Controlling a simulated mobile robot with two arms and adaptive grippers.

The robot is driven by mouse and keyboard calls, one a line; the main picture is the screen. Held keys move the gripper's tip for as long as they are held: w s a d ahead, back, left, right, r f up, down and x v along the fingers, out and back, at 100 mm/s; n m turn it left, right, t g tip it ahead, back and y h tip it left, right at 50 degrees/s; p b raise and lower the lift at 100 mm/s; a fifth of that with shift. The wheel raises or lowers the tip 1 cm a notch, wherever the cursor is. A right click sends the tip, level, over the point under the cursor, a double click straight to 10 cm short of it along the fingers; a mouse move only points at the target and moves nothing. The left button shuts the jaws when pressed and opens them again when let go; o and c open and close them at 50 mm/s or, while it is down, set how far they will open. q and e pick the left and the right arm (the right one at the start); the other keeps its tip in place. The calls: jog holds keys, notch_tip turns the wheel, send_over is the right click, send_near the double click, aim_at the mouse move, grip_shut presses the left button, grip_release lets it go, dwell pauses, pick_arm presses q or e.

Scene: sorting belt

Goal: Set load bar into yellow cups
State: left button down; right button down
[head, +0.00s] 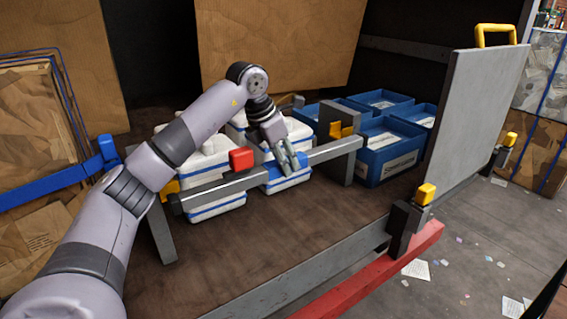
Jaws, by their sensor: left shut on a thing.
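My left gripper (286,160) is shut on the bar at this band. One yellow cup (170,187) shows at the left grey post, partly hidden by my arm, close to the bar's left end. The other yellow cup (337,130) is on the right grey post, just above and behind the bar's right end. I cannot tell whether either end sits in its cup. My right gripper is out of view.
White containers with blue bands (215,202) stand behind the bar, with a red block (241,159) in front of them. Blue crates (377,167) stand at the right. A raised grey panel (470,120) and a red beam (380,272) border the brown floor, which is clear in front.

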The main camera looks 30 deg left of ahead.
pick_arm(q)
jog(key=shift+r, duration=0.3)
notch_tip(320, 180, up, 6)
jog(key=p, duration=0.5)
jog(key=shift+f+p, duration=0.15)
jog(key=shift+p, duration=0.2)
